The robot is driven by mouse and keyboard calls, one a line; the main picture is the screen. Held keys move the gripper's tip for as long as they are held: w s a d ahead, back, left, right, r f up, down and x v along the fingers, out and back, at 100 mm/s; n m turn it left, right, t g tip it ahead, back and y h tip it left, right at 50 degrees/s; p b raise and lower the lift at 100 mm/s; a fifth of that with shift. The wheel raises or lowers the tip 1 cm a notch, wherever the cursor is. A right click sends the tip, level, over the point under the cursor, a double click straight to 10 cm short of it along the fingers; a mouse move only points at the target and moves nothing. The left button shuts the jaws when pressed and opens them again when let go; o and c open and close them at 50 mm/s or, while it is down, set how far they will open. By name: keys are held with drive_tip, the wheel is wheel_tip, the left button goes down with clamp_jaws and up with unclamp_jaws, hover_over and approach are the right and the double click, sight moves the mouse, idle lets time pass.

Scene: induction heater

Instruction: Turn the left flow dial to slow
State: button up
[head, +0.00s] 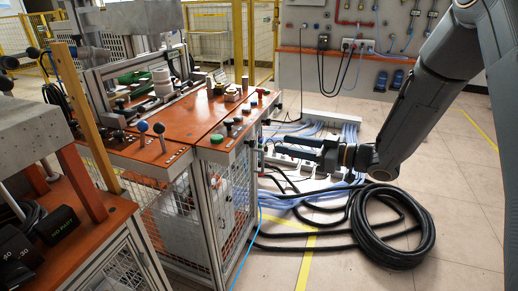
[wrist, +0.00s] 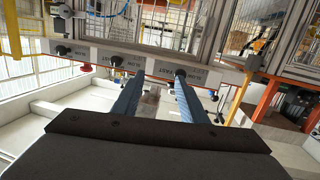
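In the wrist view, a grey panel strip (wrist: 95,56) carries a row of small black dials with lettering that looks upside down and is partly legible as slow and fast. One dial (wrist: 61,50) is at the left, another (wrist: 120,62) is near the middle, and a third (wrist: 181,73) is at the right fingertip. I cannot tell which is the left flow dial or where each points. My gripper (wrist: 159,80) is open, its two blue fingers apart with no object seen between them. In the head view my gripper (head: 271,147) is beside the cabinet's right side; the dials are not clear there.
An orange-topped cabinet (head: 215,129) with several knobs stands left of my gripper. White power strips (head: 300,168) and cables lie below it. A coiled black hose (head: 392,222) lies on the floor. A red knob (wrist: 85,64) shows on the panel in the wrist view.

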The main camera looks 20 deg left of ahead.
sight(250, 143)
drive_tip(key=s+a+n+g+y, duration=0.1)
drive_tip(key=s+a+g, duration=0.1)
drive_tip(key=a, duration=0.7)
drive_tip(key=shift+s+n+g+y, duration=0.15)
drive_tip(key=shift+n+g+y, duration=0.15)
drive_tip(key=shift+g, duration=0.1)
drive_tip(key=shift+r, duration=0.1)
drive_tip(key=shift+c, duration=0.3)
clamp_jaws()
